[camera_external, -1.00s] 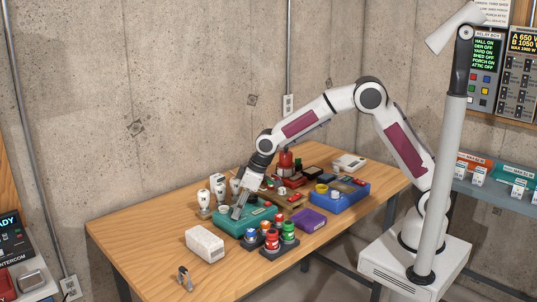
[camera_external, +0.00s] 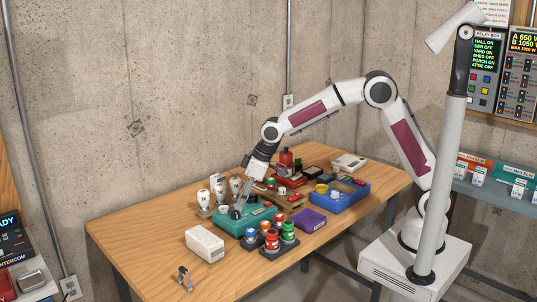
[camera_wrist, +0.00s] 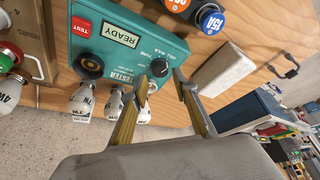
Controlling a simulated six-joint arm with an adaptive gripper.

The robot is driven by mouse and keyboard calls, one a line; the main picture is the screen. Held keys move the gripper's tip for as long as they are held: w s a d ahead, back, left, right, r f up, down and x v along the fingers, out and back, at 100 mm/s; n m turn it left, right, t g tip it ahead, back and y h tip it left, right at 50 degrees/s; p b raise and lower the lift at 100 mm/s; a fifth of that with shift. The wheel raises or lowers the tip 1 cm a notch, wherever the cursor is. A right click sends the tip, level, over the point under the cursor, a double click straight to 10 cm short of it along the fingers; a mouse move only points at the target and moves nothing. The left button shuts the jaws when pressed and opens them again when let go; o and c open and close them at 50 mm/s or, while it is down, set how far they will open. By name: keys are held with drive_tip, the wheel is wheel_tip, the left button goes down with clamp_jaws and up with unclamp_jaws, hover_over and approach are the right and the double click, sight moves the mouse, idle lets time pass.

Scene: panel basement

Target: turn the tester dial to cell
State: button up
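The tester is a teal box (camera_external: 228,224) near the middle of the wooden table. In the wrist view the tester (camera_wrist: 112,62) shows a screen reading READY (camera_wrist: 120,32), a red TEST button (camera_wrist: 82,26) and a black dial (camera_wrist: 159,68) with a light pointer mark. Small lettering around the dial is too unclear to read surely. My gripper (camera_wrist: 161,80) is open, its two fingertips apart on either side of the dial. I cannot tell whether they touch it. In the external view my gripper (camera_external: 238,212) points down at the tester, and the dial is not clear there.
White bulbs (camera_external: 204,200) stand left of the tester. A tray of coloured round parts (camera_external: 280,250) is in front. A white box (camera_external: 205,243) lies at the front left. A purple box (camera_external: 309,220) and blue bin (camera_external: 342,200) are right.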

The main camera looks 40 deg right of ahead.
drive_tip(key=v, duration=0.7)
drive_tip(key=shift+r, duration=0.3)
drive_tip(key=shift+s, duration=0.15)
drive_tip(key=s+d+r+m+h, duration=0.1)
drive_tip(key=s+d+m, duration=0.1)
drive_tip(key=s+d, duration=0.6)
drive_tip(key=s+d+r+m+t+h, duration=0.1)
drive_tip(key=s+d+m, duration=0.2)
drive_tip(key=s+d, duration=0.5)
drive_tip(key=s+d+r+m+t+h, duration=0.1)
drive_tip(key=s+d+m, duration=0.2)
drive_tip(key=s+d, duration=0.5)
drive_tip(key=shift+d+r, duration=0.35)
drive_tip(key=shift+d, duration=5.5)
drive_tip(key=shift+s, duration=0.15)
